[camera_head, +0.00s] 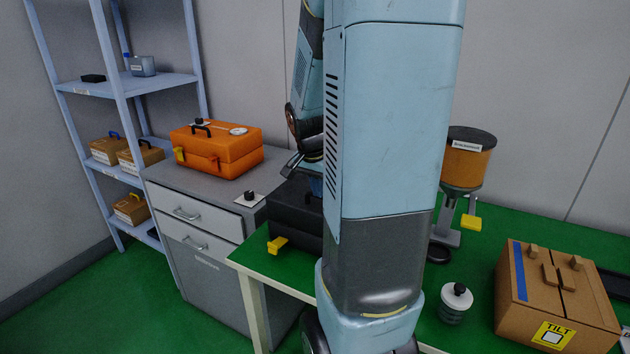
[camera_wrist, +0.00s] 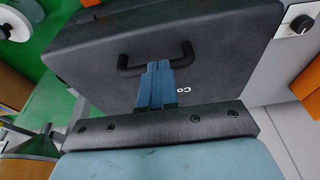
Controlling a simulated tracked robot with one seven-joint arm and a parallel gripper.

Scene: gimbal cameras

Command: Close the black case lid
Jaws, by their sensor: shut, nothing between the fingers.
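The black case (camera_head: 292,212) stands on the green table in the head view, partly hidden behind my arm. A yellow latch (camera_head: 277,244) shows at its front. In the wrist view the black case lid (camera_wrist: 215,45) fills much of the picture, with a dark handle (camera_wrist: 187,50) and part of white lettering. The lid looks down over the case, but its seam is hidden from me. My gripper (camera_wrist: 157,68) is shut and empty, its blue fingers in front of the lid beside the handle. I cannot tell whether they touch it.
An orange case (camera_head: 235,150) sits on the grey cabinet (camera_head: 185,180) to the left. A hopper-like device (camera_head: 465,165), a dark jar (camera_head: 455,305) and a cardboard box (camera_head: 550,310) stand on the table to the right. A blue shelf (camera_head: 130,85) stands at the far left.

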